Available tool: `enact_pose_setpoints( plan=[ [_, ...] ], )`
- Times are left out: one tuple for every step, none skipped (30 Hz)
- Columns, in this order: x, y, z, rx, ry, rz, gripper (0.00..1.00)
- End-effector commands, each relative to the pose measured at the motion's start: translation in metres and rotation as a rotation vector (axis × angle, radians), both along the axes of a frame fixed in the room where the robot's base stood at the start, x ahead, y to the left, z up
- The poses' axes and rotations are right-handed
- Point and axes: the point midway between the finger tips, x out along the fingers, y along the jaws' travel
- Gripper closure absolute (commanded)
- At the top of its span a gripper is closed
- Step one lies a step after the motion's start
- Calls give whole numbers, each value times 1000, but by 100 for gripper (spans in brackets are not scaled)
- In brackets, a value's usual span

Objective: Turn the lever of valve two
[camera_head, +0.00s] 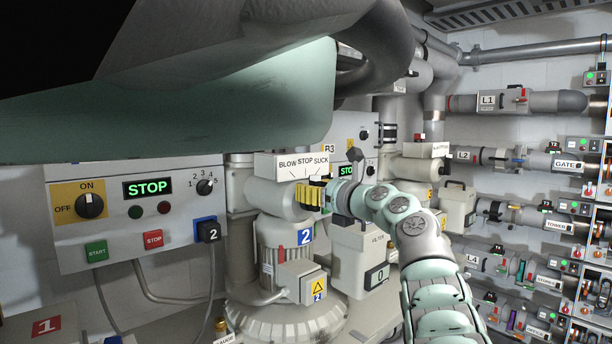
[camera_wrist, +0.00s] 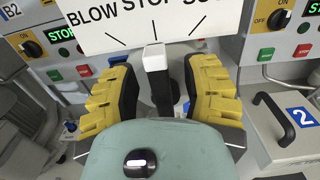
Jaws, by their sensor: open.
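The valve two unit (camera_head: 268,196) stands in the middle of the head view, above a ribbed motor with a blue "2" label (camera_head: 305,237). Its white plate (camera_head: 290,166) reads BLOW, STOP, SUCK; the plate also spans the top of the wrist view (camera_wrist: 150,22). The lever (camera_wrist: 156,60) has a white tip and dark stem and points up at the STOP mark. My gripper (camera_head: 312,195) is at the valve's front, just below the plate. In the wrist view, its yellow fingers (camera_wrist: 163,70) are open on either side of the lever, with gaps visible. The lever is hidden in the head view.
A control panel (camera_head: 125,215) with a green STOP display (camera_head: 148,188) is at left. A grey filter box (camera_head: 360,262) hangs just right of the valve, close below my arm. Pipes with labelled valves (camera_head: 505,102) line the right wall.

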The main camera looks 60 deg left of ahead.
Motion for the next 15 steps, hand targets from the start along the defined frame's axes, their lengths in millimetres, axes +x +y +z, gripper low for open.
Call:
enact_pose_setpoints(
  plan=[
    [0,0,0,0,0,0,54],
    [0,0,0,0,0,-1,54],
    [0,0,0,0,0,-1,54],
    [0,0,0,0,0,-1,54],
    [0,0,0,0,0,-1,54],
    [1,0,0,0,0,-1,54],
    [1,0,0,0,0,-1,54],
    [1,0,0,0,0,-1,51],
    [1,0,0,0,0,-1,55],
    [1,0,0,0,0,-1,58],
    [1,0,0,0,0,-1,61],
    [1,0,0,0,0,-1,65],
    [1,0,0,0,0,-1,68],
    [1,0,0,0,0,-1,72],
    [1,0,0,0,0,-1,76]
  ],
)
